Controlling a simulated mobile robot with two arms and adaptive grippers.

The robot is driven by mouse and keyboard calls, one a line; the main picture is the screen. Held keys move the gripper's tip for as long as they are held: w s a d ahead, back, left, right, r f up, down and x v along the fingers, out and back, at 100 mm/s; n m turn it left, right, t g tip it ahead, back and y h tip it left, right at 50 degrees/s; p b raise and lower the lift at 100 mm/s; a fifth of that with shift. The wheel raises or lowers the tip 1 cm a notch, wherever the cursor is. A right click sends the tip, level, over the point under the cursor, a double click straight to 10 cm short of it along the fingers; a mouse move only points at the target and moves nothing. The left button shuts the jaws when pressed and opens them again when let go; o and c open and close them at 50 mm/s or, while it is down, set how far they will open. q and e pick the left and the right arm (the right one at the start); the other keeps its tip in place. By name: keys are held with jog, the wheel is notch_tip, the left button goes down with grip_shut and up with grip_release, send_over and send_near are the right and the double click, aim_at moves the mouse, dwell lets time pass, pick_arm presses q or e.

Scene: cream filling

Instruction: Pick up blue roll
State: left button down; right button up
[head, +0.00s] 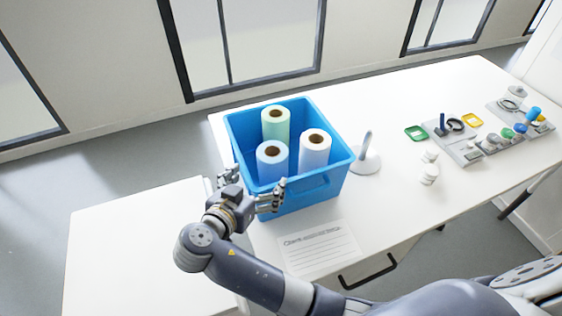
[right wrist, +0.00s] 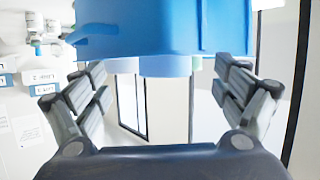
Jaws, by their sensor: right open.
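The blue roll (head: 271,166) stands upright in the front left of a blue crate (head: 318,188), with its brown core facing up. A green roll (head: 276,122) stands behind it and a white roll (head: 315,148) to its right. My right gripper (head: 253,182) is open and empty at the crate's front left side, its fingers apart. In the right wrist view the crate (right wrist: 165,28) hangs at the top of the picture, with the blue roll (right wrist: 165,66) showing past its rim between the open fingers. The crate wall hides the roll's lower part. My left gripper is out of view.
The crate stands on a white table (head: 400,100). A white stand with an upright post (head: 366,160) is right of it, and a printed sheet (head: 318,247) lies in front. White bottles (head: 429,173) and small trays are farther right. A lower white table (head: 135,245) at left is bare.

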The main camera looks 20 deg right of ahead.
aim_at(268, 158)
jog(key=shift+w+d+r+t+h+p, duration=0.15)
jog(key=shift+w+d+r+p, duration=0.1)
jog(key=shift+w+r, duration=0.15)
jog(key=shift+w+d+r+t+h+p, duration=0.1)
jog(key=shift+w+d+r+t+h, duration=0.15)
jog(key=shift+w, duration=0.2)
jog(key=p+x, duration=0.1)
jog(key=x, duration=0.2)
jog(key=shift+w+d+f, duration=0.1)
jog(key=shift+w, duration=0.05)
jog(key=x, duration=0.1)
jog(key=p+x, duration=0.2)
jog(key=x, duration=0.1)
jog(key=shift+w+r, duration=0.25)
jog(key=shift+r, duration=0.1)
jog(key=shift+w+d+f, duration=0.35)
jog(key=shift+d, duration=0.05)
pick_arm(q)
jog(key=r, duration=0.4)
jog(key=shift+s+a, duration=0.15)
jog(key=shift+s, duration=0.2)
pick_arm(e)
jog(key=c, duration=0.4)
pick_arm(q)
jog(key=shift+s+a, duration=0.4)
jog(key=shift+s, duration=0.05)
pick_arm(e)
jog(key=c, duration=1.3)
